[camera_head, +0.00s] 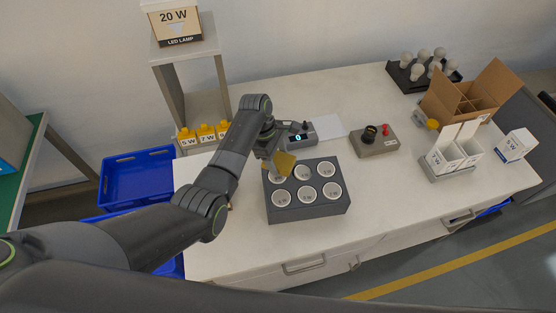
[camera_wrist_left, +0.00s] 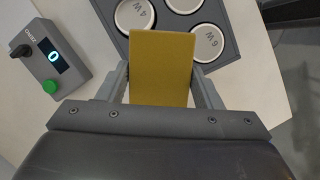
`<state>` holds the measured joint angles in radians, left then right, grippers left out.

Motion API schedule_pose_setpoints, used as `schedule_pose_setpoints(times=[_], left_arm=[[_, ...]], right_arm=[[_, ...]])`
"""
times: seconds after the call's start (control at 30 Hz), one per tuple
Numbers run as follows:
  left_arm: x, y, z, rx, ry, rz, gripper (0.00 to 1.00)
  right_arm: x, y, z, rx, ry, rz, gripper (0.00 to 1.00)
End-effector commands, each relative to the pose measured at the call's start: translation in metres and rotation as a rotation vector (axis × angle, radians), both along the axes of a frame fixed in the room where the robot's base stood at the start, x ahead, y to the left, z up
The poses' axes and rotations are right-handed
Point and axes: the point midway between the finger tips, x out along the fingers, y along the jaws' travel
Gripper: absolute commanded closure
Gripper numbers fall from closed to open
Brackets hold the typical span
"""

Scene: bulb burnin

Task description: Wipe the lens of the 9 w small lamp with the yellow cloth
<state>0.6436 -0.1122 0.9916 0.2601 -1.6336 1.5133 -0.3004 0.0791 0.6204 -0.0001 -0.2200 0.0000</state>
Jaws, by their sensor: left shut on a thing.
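My left gripper (camera_head: 276,150) is shut on the yellow cloth (camera_head: 285,163), above the back left of the dark grey tray (camera_head: 309,211). In the left wrist view the cloth (camera_wrist_left: 162,68) stands out flat between the fingers. The tray holds two rows of round white-faced lamps. Their labels are too small to read in the head view. In the left wrist view, one reads 4 W (camera_wrist_left: 135,14) and one 6 W (camera_wrist_left: 208,43); I cannot pick out the 9 W lamp. The cloth partly covers the back left lamp. My right gripper is not in view.
A grey meter (camera_head: 300,138) reading 0 stands behind the tray. A grey box with a black socket (camera_head: 374,146) and an open carton (camera_head: 468,96) stand to the right. The table is clear in front of the tray.

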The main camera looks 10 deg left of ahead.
Motion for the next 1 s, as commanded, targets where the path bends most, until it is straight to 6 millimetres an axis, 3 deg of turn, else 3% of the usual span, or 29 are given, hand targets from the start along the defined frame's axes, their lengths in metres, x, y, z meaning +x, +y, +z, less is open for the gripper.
schedule_pose_setpoints(times=[0.33, 0.7, 1.0], left_arm=[[0.0, 0.0, 0.003, 0.0, -0.001, 0.0, 0.62], [0.0, 0.0, 0.03, 0.0, -0.001, -0.001, 0.62], [0.0, 0.0, 0.03, 0.0, 0.0, 0.0, 0.62]], right_arm=[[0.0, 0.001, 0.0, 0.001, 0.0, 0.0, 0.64], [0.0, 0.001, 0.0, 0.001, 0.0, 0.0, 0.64], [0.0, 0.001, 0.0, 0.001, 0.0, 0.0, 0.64]])
